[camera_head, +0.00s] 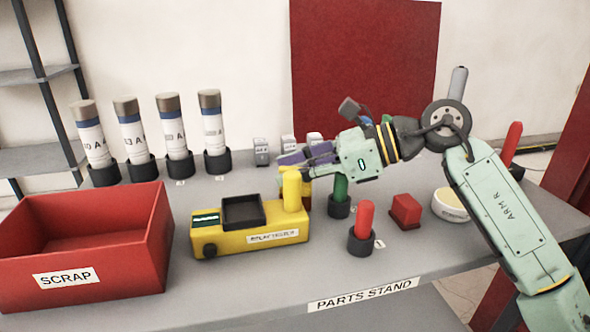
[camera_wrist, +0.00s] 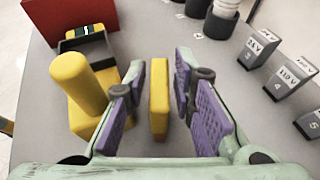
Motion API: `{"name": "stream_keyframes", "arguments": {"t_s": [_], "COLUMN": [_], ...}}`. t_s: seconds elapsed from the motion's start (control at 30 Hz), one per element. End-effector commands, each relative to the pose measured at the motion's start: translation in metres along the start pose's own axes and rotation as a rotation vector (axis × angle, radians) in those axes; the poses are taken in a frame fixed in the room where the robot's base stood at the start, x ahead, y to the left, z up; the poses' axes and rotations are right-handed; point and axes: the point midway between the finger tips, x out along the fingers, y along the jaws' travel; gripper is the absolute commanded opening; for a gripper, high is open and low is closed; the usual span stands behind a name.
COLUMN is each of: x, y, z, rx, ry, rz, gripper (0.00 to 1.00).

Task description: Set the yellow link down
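The yellow link (camera_wrist: 160,100) is a narrow upright bar between my gripper's purple finger pads in the wrist view. My gripper (camera_wrist: 159,82) is open around it, with a gap showing on both sides. The link appears to stand on the grey table, though its lower end is hard to see. In the head view, my gripper (camera_head: 303,160) is low over the table, just behind the yellow tester's upright post (camera_head: 291,188). The link is mostly hidden there by the post and my fingers.
The yellow tester (camera_head: 255,238) stands close in front of my gripper. A green cylinder (camera_head: 341,187) and a red cylinder (camera_head: 365,218) stand in black holders nearby. A red block (camera_head: 405,211) lies to the right. A red scrap bin (camera_head: 150,255) fills the left front. Several labelled cylinders stand behind.

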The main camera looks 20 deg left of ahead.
Motion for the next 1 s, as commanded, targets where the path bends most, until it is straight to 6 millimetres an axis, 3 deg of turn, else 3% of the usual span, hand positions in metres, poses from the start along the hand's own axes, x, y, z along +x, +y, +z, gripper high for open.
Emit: {"name": "stream_keyframes", "arguments": {"t_s": [0.1, 0.47, 0.57, 1.0], "x": [0.0, -0.002, -0.015, -0.103], "y": [0.0, 0.0, -0.001, -0.001], "z": [0.0, 0.005, 0.003, 0.003], "rx": [0.0, 0.0, 0.001, 0.001], "ry": [0.0, 0.0, -0.002, -0.001], "rz": [0.0, -0.001, -0.004, -0.002], "gripper": [0.33, 0.33, 0.33, 0.33]}}
